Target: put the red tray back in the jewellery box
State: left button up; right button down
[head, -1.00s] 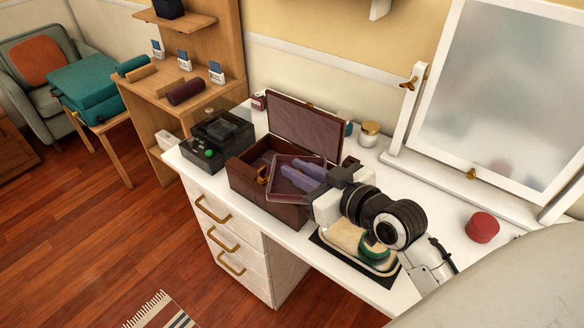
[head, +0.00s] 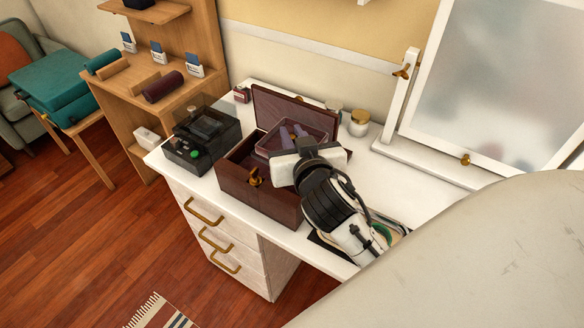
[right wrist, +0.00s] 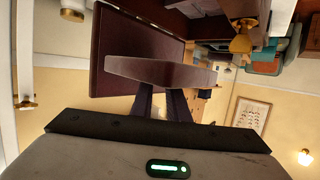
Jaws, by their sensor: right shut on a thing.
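The jewellery box (head: 268,198) is dark reddish-brown wood with a brass clasp. It stands open on the white dressing table, its lid (head: 275,108) raised at the back. My right gripper (head: 290,137) is shut on the dark red tray (head: 314,133) and holds it over the back of the box, near the lid. The tray looks tilted. In the right wrist view the tray (right wrist: 160,73) is seen edge-on between the fingertips (right wrist: 160,95), with the lid behind it. My gripper body hides part of the box opening. My left gripper is out of view.
A black case (head: 203,140) stands left of the box. Small jars (head: 359,122) stand behind it on the right, and a white-framed mirror (head: 490,80) farther right. A tray with a green item (head: 383,232) lies partly hidden under my arm.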

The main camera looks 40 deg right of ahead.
notch_tip(320, 180, down, 10)
jog(key=shift+r+b, duration=0.25)
jog(key=shift+b, duration=0.35)
